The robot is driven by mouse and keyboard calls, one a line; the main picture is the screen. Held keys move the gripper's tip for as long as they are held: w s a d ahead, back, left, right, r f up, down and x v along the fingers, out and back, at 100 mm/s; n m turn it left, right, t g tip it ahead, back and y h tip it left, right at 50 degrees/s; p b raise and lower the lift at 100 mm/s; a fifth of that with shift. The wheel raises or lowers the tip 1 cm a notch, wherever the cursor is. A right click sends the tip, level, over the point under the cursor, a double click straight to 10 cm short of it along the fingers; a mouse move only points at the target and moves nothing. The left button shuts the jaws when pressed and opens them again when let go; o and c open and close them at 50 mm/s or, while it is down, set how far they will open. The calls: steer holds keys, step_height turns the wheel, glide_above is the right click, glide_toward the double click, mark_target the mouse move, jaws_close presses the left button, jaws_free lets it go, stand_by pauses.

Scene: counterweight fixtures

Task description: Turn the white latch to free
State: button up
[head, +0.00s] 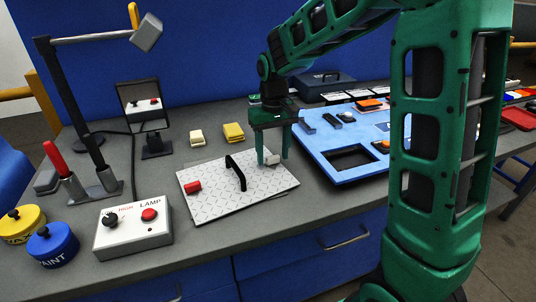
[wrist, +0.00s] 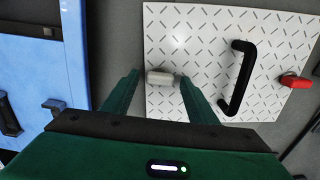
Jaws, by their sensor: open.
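The white latch (wrist: 158,77) is a small rounded block at the edge of a white patterned plate (wrist: 205,40). In the wrist view it lies crosswise between my fingers, with a small grey part at its right end. It also shows in the head view (head: 271,159), partly hidden by my fingers. My gripper (head: 273,160) is open and points down, with one finger on each side of the latch. A gap shows on the left in the wrist view; the right finger is close to the grey part, and I cannot tell whether it touches.
A black handle (head: 236,172) stands up from the plate, and a red latch (head: 193,187) is at its other end. A blue tray (head: 318,153) with cut-outs is right of my gripper. A lamp control box (head: 134,227) stands at front left. Yellow blocks (head: 233,132) lie behind the plate.

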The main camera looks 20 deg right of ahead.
mark_target(273, 156)
steer(key=shift+f, duration=0.15)
steer(key=shift+c, duration=0.3)
steer(key=c, duration=1)
steer(key=shift+n, duration=0.8)
steer(key=o, duration=1.1)
steer(key=shift+c, duration=0.2)
step_height(273, 156, up, 11)
